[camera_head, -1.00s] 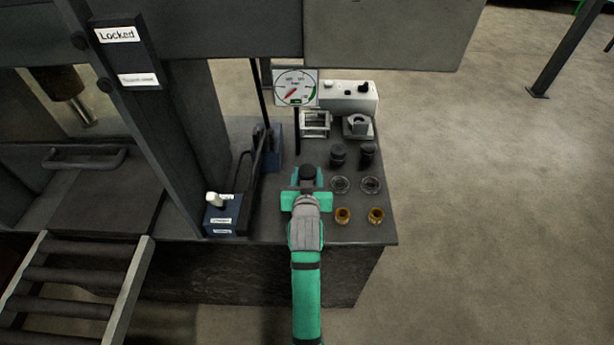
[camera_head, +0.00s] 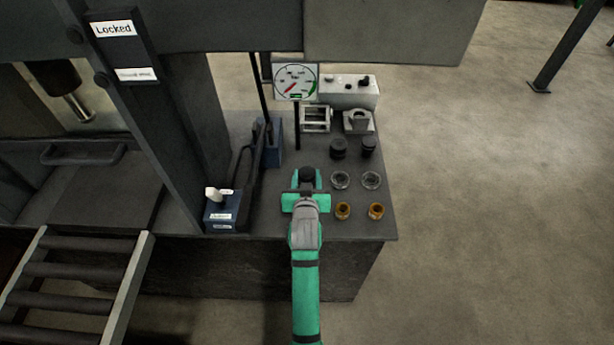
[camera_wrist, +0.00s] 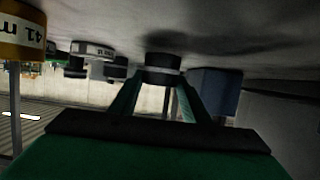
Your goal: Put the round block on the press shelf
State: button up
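A dark round block (camera_head: 307,174) stands at the front of the dark bench, left of the rows of small parts. My green gripper (camera_head: 307,188) is at it from the front. In the wrist view, my two fingers (camera_wrist: 161,88) lie against both sides of the round block (camera_wrist: 162,66), with no clear gap. The bench surface fills the top of that view; whether the block touches it is unclear. The press's dark flat shelf (camera_head: 112,197) is at the left, below the metal ram (camera_head: 75,102).
Black (camera_head: 338,149), clear (camera_head: 341,180) and amber (camera_head: 343,211) round parts stand in pairs right of my gripper. A blue box with a lever (camera_head: 222,215), a dial gauge (camera_head: 296,82) and a slanted press post (camera_head: 165,140) are nearby. A roller track (camera_head: 80,272) leads to the press.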

jog(key=o, duration=0.4)
jog(key=shift+d+r, duration=0.1)
jog(key=v, duration=1.1)
jog(key=shift+s+r, duration=0.1)
jog(key=shift+s, duration=0.3)
jog(key=s+f, duration=0.4)
jog(key=s, duration=0.6)
jog(key=s+f, duration=0.4)
jog(key=s, duration=0.5)
jog(key=s+r+t, duration=0.1)
jog(key=s+r, duration=0.3)
jog(key=s, duration=1.3)
jog(key=shift+d, duration=0.45)
